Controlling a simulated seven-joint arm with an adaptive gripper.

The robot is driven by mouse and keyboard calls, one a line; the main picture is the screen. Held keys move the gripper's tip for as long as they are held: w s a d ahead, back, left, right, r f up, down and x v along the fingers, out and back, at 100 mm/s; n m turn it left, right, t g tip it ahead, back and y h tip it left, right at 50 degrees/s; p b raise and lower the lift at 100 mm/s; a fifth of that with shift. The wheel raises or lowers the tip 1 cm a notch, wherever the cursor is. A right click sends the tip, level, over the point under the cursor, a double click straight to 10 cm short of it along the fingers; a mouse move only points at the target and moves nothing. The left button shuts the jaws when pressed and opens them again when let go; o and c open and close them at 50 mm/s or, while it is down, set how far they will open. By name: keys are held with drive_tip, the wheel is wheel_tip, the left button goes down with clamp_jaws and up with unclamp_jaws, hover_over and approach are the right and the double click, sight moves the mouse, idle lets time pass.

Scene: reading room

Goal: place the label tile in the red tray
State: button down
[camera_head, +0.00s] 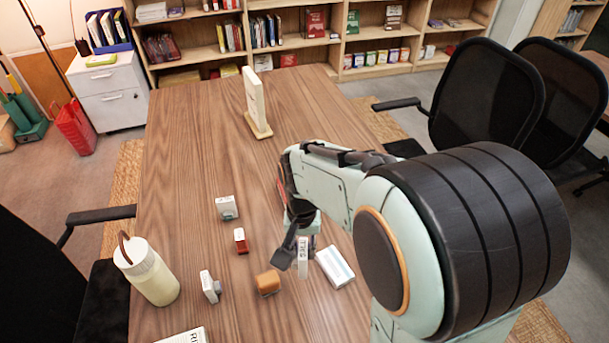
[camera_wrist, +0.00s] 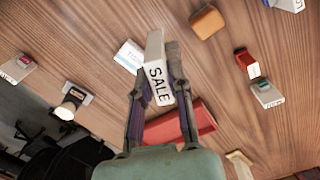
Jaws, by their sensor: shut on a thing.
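The label tile is a white block with SALE in dark letters; it shows in the wrist view (camera_wrist: 156,62) and in the head view (camera_head: 303,262). My gripper (camera_wrist: 159,72) is shut on it, with a finger on each side. In the head view my gripper (camera_head: 294,250) is near the table's right part, partly hidden by my arm. The tile's height above the table is hard to tell. The red tray (camera_wrist: 204,117) lies behind my fingers in the wrist view, partly covered by them. It is hidden in the head view.
Close by on the wooden table (camera_head: 195,150) are an orange-brown block (camera_head: 268,283), a white-and-blue box (camera_head: 335,266), a red block (camera_head: 240,241) and small grey-white pieces (camera_head: 227,207). A bottle (camera_head: 150,275) stands left; an upright panel (camera_head: 254,98) stands farther back. The table's middle is clear.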

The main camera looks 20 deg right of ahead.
drive_tip(key=w+d+r+m, duration=0.2)
drive_tip(key=w+d+m, duration=0.1)
drive_tip(key=w+m, duration=0.9)
drive_tip(key=shift+w+d+f+m, duration=0.35)
drive_tip(key=shift+w+d+f, duration=0.15)
drive_tip(key=shift+w+f, duration=1.7)
drive_tip(key=shift+w+d+f+m, duration=0.45)
drive_tip(key=shift+w+f, duration=1.45)
drive_tip(key=shift+f, duration=0.55)
drive_tip(key=shift+w+d+f+m, duration=0.3)
drive_tip(key=shift+w+d+f, duration=0.25)
drive_tip(key=shift+w+f, duration=1.65)
drive_tip(key=shift+s+f, duration=0.15)
drive_tip(key=shift+f, duration=0.05)
drive_tip(key=c, duration=1)
unclamp_jaws()
drive_tip(key=shift+f, duration=0.1)
drive_tip(key=shift+c, duration=0.2)
